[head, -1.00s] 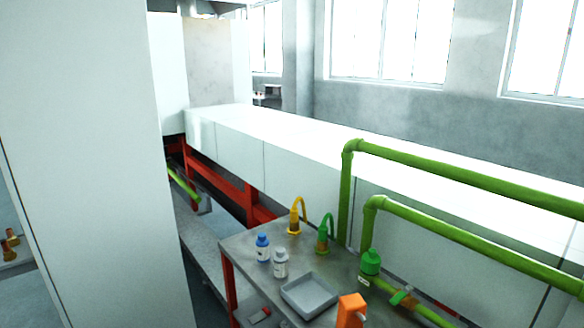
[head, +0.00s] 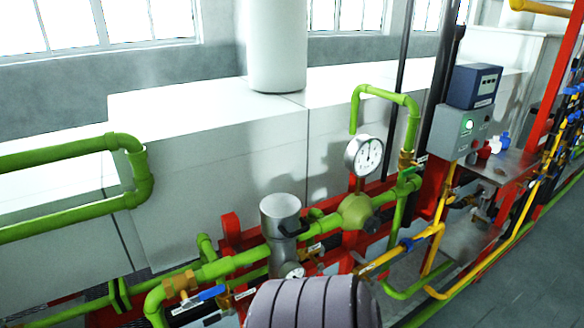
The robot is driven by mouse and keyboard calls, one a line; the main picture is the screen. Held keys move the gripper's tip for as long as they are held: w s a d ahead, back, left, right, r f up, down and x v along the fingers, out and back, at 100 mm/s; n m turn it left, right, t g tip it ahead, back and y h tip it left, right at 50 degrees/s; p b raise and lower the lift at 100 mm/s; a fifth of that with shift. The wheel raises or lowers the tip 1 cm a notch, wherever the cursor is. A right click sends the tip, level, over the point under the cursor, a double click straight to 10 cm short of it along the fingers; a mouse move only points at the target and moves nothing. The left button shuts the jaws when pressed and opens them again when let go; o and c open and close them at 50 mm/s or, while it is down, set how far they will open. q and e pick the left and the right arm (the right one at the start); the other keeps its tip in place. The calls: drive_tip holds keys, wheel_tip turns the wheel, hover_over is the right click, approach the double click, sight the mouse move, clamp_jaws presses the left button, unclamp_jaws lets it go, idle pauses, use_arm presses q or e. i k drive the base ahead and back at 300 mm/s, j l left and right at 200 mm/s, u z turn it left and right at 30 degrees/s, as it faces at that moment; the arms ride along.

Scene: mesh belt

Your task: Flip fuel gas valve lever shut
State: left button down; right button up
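Several valve levers show in the head view. A blue lever (head: 211,292) sits on the green pipe at lower left, beside a brass fitting (head: 181,283) and a white label. Another blue lever (head: 407,243) sits on the yellow pipe (head: 440,250) right of centre. More blue handles (head: 572,90) show on yellow pipes at the far right edge. The labels are too small to read, so I cannot tell which is the fuel gas valve. Neither of my grippers is in view.
A round dial gauge (head: 363,155) stands above a green regulator body (head: 358,212). A grey control box (head: 459,132) with a lit green button is at right. A ribbed grey cylinder (head: 312,304) fills the bottom centre. Floor (head: 530,280) is clear at lower right.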

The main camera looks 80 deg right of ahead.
sight(385, 275)
drive_tip(key=z, duration=3.3)
